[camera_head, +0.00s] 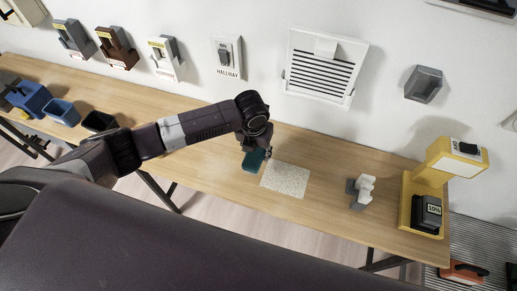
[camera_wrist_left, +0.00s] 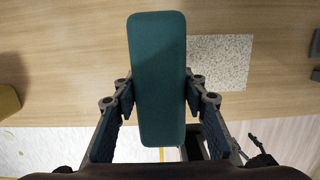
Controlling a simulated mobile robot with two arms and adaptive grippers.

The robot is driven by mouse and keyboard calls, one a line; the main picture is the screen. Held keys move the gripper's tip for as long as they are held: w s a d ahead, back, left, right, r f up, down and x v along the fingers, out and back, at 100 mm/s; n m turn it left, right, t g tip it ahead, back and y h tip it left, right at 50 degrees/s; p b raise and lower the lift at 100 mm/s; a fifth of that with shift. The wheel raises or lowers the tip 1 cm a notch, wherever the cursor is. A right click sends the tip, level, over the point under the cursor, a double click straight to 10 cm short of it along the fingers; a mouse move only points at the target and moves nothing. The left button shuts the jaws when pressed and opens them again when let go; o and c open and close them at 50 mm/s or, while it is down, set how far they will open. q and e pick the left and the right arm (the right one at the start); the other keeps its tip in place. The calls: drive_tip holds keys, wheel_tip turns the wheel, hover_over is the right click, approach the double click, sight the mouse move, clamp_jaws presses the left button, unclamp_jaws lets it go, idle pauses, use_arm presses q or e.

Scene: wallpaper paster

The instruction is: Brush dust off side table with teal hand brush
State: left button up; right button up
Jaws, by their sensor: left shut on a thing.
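The teal hand brush (camera_head: 254,161) is held in my left gripper (camera_head: 257,149), just left of the pale speckled dust patch (camera_head: 285,180) on the wooden side table (camera_head: 330,170). In the left wrist view the teal brush (camera_wrist_left: 157,80) lies lengthwise between the two fingers of my left gripper (camera_wrist_left: 158,95), which is shut on it. The dust patch (camera_wrist_left: 220,62) shows to the right of the brush there. The underside of the brush is hidden, so I cannot tell whether it touches the table. My right gripper is not in view.
A grey and white block (camera_head: 362,191) and a yellow stand (camera_head: 428,190) are on the table's right part. Blue and black bins (camera_head: 62,112) stand at the left. A white vent (camera_head: 325,67) and switches are on the wall. Bare wood surrounds the dust patch.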

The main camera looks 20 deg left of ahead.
use_arm(q)
drive_tip(key=shift+r+p, duration=0.2)
drive_tip(key=shift+p, duration=0.15)
drive_tip(key=shift+d+f+b, duration=0.1)
drive_tip(key=shift+f+b, duration=0.55)
drive_tip(key=shift+f, duration=0.25)
wheel_tip(320, 180, down, 4)
drive_tip(key=shift+b, duration=1.25)
drive_tip(key=shift+f+b, duration=0.3)
drive_tip(key=shift+f, duration=0.15)
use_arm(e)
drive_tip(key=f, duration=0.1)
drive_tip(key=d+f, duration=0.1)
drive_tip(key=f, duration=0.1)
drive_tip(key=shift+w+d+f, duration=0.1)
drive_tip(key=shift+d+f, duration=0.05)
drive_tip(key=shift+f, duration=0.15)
